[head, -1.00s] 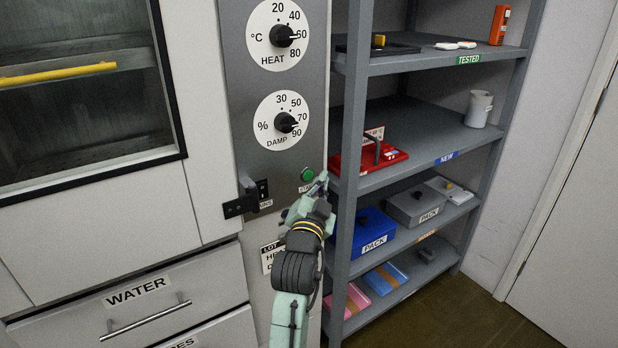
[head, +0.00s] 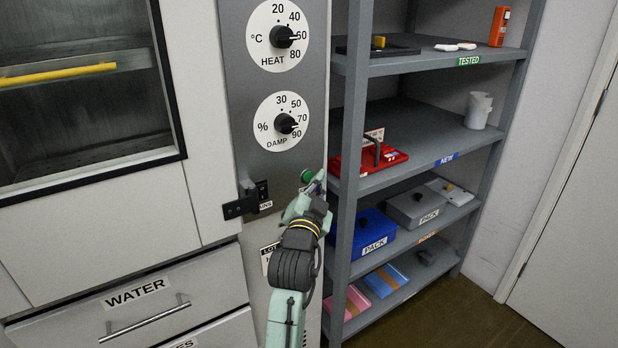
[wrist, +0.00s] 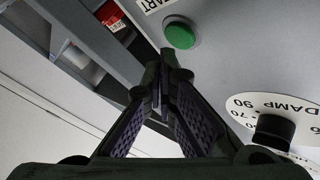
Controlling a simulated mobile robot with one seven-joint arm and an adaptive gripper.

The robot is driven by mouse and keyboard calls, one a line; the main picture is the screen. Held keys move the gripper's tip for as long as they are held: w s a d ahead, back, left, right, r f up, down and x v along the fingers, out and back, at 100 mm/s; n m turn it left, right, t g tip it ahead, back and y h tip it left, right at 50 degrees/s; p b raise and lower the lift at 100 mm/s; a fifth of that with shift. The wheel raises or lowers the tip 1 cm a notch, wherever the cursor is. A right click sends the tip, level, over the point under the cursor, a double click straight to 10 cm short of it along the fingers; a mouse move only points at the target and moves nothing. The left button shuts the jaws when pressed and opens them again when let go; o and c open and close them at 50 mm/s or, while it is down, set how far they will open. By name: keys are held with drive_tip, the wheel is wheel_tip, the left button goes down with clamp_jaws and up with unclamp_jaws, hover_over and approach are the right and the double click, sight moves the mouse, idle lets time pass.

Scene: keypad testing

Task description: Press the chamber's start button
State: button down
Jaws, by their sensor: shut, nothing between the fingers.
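The green start button (head: 307,175) sits on the grey chamber panel (head: 290,80), below the DAMP dial, near the panel's right edge. In the wrist view the green button (wrist: 180,34) shows just beyond my fingertips, under a label ending in "ART". My gripper (head: 318,186) is beside the button, slightly right of and below it in the head view. In the wrist view my gripper (wrist: 164,80) is shut and empty, its tips close together. The tips look apart from the button, with a small gap in the picture; the exact depth is hard to tell.
The HEAT dial (head: 283,35) and DAMP dial (head: 285,123) are above the button. A black latch (head: 246,200) is to its left. A grey shelf rack (head: 350,150) stands close on the right, holding a red tray (head: 385,159) and a blue box (head: 372,228).

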idle(0.7)
drive_tip(key=shift+w+a, duration=0.25)
drive_tip(key=shift+w, duration=0.1)
drive_tip(key=shift+w+a+b, duration=0.2)
drive_tip(key=shift+w+b, duration=0.1)
drive_tip(key=shift+b, duration=0.1)
idle(0.5)
drive_tip(key=shift+s, duration=0.15)
drive_tip(key=shift+s+d, duration=0.45)
drive_tip(key=shift+s, duration=0.1)
drive_tip(key=shift+s+d, duration=0.75)
drive_tip(key=shift+s, duration=0.25)
drive_tip(key=shift+s+d, duration=0.7)
drive_tip(key=shift+s, duration=0.3)
drive_tip(key=shift+f, duration=0.1)
